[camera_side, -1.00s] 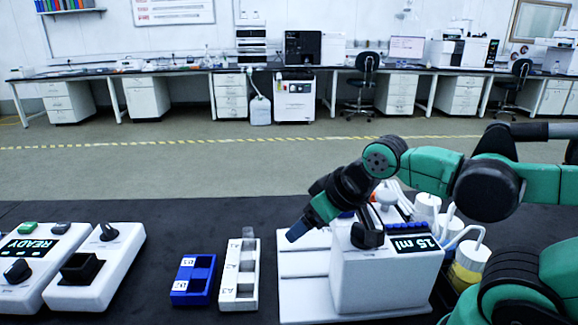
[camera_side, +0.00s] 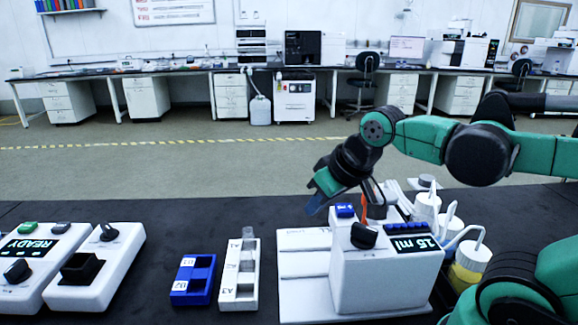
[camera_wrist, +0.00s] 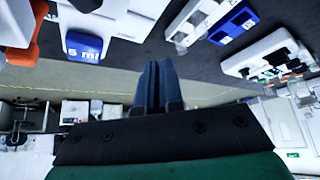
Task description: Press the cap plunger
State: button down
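My gripper (camera_side: 317,205) hangs tilted above the left part of the white dispensing unit (camera_side: 385,285), apart from it. In the wrist view its two dark blue fingers (camera_wrist: 158,82) lie together, with nothing seen between them. An orange part (camera_side: 364,208) stands upright behind the black knob (camera_side: 363,236). A grey disc (camera_side: 427,181) tops a white cap at the back right. I cannot tell which part is the cap plunger.
White-capped bottles with tubes, one holding yellow liquid (camera_side: 466,274), stand right of the unit. A blue rack (camera_side: 194,280) and a white rack (camera_side: 240,280) stand to its left. White devices (camera_side: 95,280) occupy the far left. Dark table lies bare between them.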

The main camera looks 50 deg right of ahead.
jog(key=s+d+r+m+g, duration=0.2)
jog(key=d+r+m+g, duration=0.15)
jog(key=d+r, duration=0.4)
notch_tip(320, 180, up, 8)
jog(key=f+m+g, duration=0.1)
jog(key=m+g, duration=0.1)
jog(key=m, duration=0.2)
send_over(389, 196)
jog(key=shift+s+a+r, duration=0.2)
jog(key=shift+s+r, duration=0.05)
jog(key=shift+s, duration=0.1)
jog(key=f, duration=1.4)
jog(key=shift+w+d, duration=0.25)
jog(key=shift+w, duration=0.1)
jog(key=shift+f, duration=1.05)
notch_tip(389, 196, up, 14)
jog(key=shift+s+a+r, duration=0.15)
jog(key=shift+s+a, duration=0.1)
jog(key=shift+s, duration=0.05)
